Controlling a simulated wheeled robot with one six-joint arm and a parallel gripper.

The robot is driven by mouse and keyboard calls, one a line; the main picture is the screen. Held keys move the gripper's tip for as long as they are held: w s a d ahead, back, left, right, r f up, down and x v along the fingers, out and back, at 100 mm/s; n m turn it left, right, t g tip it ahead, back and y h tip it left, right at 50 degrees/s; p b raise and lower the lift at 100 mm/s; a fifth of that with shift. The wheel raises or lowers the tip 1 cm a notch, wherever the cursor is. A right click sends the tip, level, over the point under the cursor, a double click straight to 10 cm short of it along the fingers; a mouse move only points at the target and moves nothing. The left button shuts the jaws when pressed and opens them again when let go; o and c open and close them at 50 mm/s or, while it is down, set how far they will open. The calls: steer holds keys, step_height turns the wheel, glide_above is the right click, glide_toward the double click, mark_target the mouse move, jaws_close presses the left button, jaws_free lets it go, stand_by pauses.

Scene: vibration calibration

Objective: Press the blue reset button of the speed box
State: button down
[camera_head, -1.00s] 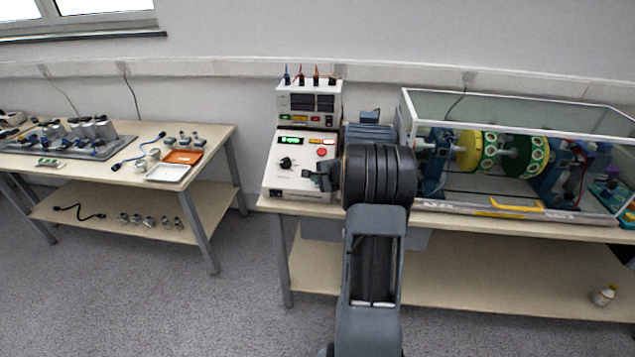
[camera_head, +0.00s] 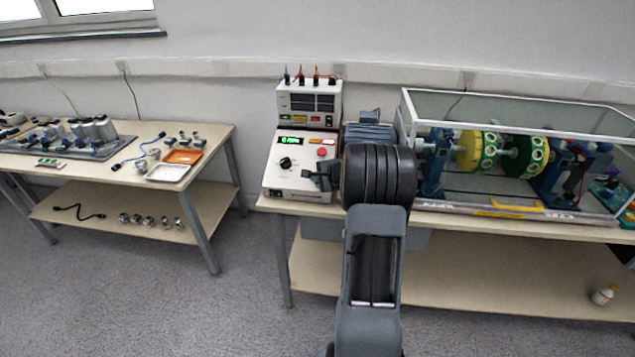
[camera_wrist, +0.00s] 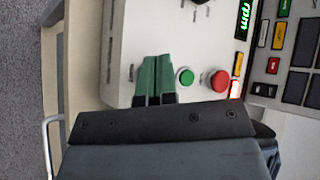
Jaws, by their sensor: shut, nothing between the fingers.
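The speed box (camera_head: 297,187) is a pale sloped console on the bench. It has a green lit display (camera_head: 291,140), a black knob (camera_head: 286,162) and a red button (camera_head: 321,152). The wrist view shows a green button (camera_wrist: 185,76) and the red button (camera_wrist: 219,80) on its panel. My gripper (camera_wrist: 155,62) is shut, with its green fingers together and empty. The fingertips are over the panel, beside the green button. No blue button shows; the fingers cover part of the panel. I cannot tell whether they touch it. In the head view my gripper (camera_head: 306,174) is by the panel's lower right.
A meter unit (camera_head: 309,98) with coloured plugs stands behind the speed box. A motor (camera_head: 369,136) and a clear-walled case (camera_head: 480,205) with yellow and green discs stand to the right. A second table (camera_head: 215,140) with trays and parts is at the left, across a floor gap.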

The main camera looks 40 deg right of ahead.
steer(key=shift+f, duration=0.2)
steer(key=shift+w+d+f+b, duration=0.1)
steer(key=shift+w+f+b, duration=0.1)
steer(key=shift+b, duration=0.45)
steer(key=shift+d+f+b, duration=0.1)
steer(key=shift+f+b, duration=0.25)
steer(key=shift+b, duration=0.05)
stand_by(0.7)
steer(key=shift+r, duration=0.2)
steer(key=shift+s+a+r, duration=0.2)
steer(key=shift+r, duration=0.35)
steer(key=r, duration=0.1)
steer(key=s+a+r+p, duration=0.1)
steer(key=r, duration=0.1)
steer(key=r+p, duration=0.1)
steer(key=shift+s+a+r, duration=0.25)
stand_by(0.5)
stand_by(0.7)
